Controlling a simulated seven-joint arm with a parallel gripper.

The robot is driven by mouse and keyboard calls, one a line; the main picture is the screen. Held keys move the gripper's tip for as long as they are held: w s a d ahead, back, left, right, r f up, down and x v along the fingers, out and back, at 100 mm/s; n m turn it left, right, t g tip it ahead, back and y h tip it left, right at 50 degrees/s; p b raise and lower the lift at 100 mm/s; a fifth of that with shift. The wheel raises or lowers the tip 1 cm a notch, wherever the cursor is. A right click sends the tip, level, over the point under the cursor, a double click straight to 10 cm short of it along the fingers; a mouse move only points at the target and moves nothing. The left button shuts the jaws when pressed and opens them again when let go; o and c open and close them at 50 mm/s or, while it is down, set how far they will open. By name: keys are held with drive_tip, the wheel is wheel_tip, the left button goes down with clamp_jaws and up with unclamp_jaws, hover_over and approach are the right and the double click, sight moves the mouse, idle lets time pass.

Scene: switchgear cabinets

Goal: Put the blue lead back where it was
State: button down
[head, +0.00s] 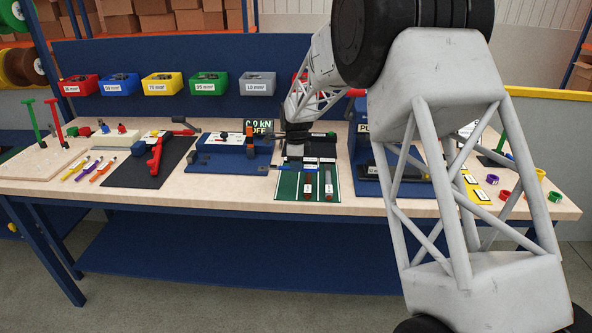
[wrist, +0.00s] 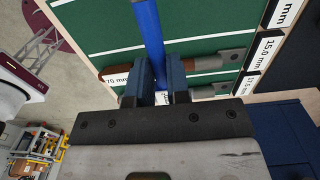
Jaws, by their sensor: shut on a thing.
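The blue lead (wrist: 149,35) is between the two fingers of my gripper (wrist: 161,82) in the wrist view. My gripper is shut on it. The lead runs from between the fingers to the top edge of the picture, across the board's white lines rather than along them. The green lead board (wrist: 95,25) lies below it and also shows in the head view (head: 287,186). A brown lead with a metal lug (wrist: 222,60) lies on the board, partly hidden by the fingers. In the head view my gripper (head: 293,150) is over the board's back part.
Two short leads, one left (head: 308,187) and one right (head: 328,186), lie in board lanes. A blue fixture (head: 225,160) stands left of the board. My arm hides much of the bench's right side. Coloured bins (head: 257,84) line the back panel.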

drive_tip(key=shift+f, duration=0.95)
drive_tip(key=shift+f, duration=0.3)
drive_tip(key=c, duration=1.1)
unclamp_jaws()
drive_tip(key=shift+r, duration=0.15)
wheel_tip(320, 180, up, 12)
drive_tip(key=shift+r, duration=0.15)
drive_tip(key=shift+s+d+r, duration=0.1)
